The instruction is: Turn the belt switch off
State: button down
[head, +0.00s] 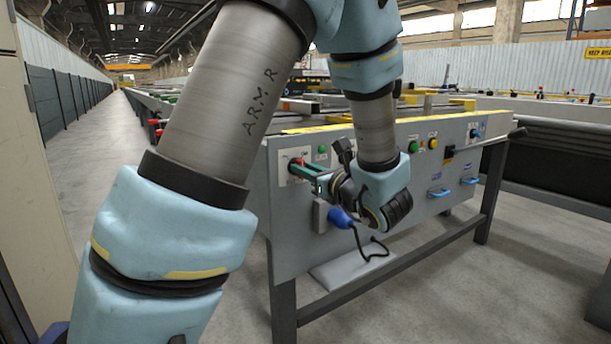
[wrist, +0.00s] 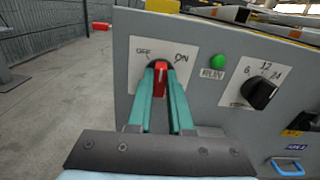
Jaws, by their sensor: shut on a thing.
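The belt switch (wrist: 161,73) is a red handle on a round black base, on a white plate (wrist: 139,57) marked OFF at upper left and ON at upper right. In the wrist view its handle stands close to upright, between the two marks. My gripper (wrist: 161,88) has its teal fingers on either side of the red handle, shut on it. In the head view my gripper (head: 300,165) reaches the switch at the left end of the grey panel; the fingers partly cover the switch there.
A green button (wrist: 218,62) and a black numbered dial (wrist: 260,93) sit right of the switch. A blue plug (head: 341,217) with a black cable hangs below my wrist. Blue handles (head: 438,192) stick out further right. The floor left of the table is clear.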

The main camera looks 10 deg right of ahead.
jog(key=shift+a+f+n+b, duration=0.1)
jog(key=shift+n+b, duration=1.45)
jog(key=shift+n, duration=0.45)
jog(key=shift+f+n+b, duration=0.1)
jog(key=shift+n+b, duration=1.45)
jog(key=shift+n, duration=0.45)
jog(key=c, duration=0.8)
grip_release()
jog(key=shift+r, duration=0.1)
jog(key=shift+s, duration=0.1)
jog(key=p+v, duration=0.2)
jog(key=v, duration=0.8)
jog(key=shift+s, duration=0.3)
